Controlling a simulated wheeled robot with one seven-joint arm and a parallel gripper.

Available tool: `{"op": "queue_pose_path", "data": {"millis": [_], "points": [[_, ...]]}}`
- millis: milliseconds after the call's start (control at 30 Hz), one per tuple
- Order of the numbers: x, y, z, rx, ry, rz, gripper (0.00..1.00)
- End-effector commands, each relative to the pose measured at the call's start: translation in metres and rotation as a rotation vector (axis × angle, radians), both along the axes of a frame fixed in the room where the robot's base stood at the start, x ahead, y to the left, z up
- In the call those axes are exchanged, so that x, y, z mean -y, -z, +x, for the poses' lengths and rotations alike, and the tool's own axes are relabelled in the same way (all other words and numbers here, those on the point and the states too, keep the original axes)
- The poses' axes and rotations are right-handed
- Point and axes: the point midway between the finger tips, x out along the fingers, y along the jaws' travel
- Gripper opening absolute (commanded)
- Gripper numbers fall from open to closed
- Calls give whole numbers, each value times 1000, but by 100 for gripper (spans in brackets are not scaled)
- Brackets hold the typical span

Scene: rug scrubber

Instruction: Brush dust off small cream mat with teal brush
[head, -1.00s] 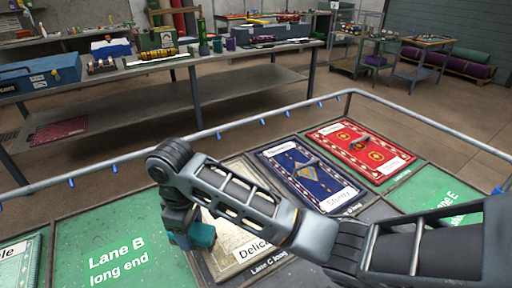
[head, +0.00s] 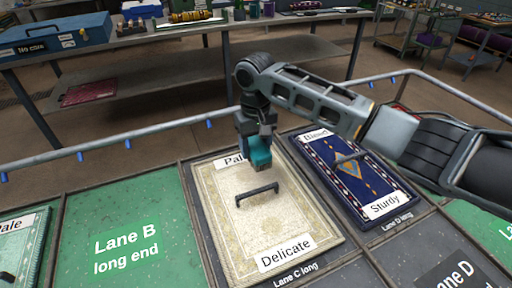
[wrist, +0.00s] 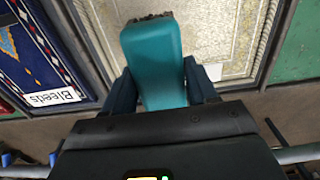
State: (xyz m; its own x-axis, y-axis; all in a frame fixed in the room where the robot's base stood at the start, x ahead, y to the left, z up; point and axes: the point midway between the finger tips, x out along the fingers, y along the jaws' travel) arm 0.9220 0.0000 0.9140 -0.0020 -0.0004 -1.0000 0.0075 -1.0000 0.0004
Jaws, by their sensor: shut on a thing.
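The small cream mat (head: 224,215) lies flat in the middle of the head view, with a pale patterned border, a dark handle, and labels "Delicate" at its near end and a partly hidden "Pale" at its far end. My gripper (wrist: 163,90) is shut on the teal brush (wrist: 150,50), which also shows in the head view (head: 257,152). The brush hangs over the far right part of the cream mat. I cannot tell whether its dark bristles touch the mat. Dust is too fine to make out.
A blue patterned mat (head: 325,165) labelled "Sturdy" lies right of the cream mat. The green Lane B panel (head: 150,215) is bare on the left. A grey rail (head: 150,142) runs behind the mats, and a workbench (head: 110,50) with a blue toolbox (head: 60,36) stands beyond.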

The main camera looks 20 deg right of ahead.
Motion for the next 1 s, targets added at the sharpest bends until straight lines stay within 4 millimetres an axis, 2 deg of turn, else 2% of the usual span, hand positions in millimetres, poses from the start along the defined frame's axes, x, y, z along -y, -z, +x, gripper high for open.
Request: {"op": "queue_pose_path", "data": {"millis": [167, 533, 1000], "points": [[0, 8, 2, 0, 9, 1, 18], [0, 45, 2, 1, 8, 1, 18], [0, 47, 1, 1, 7, 1, 18]]}}
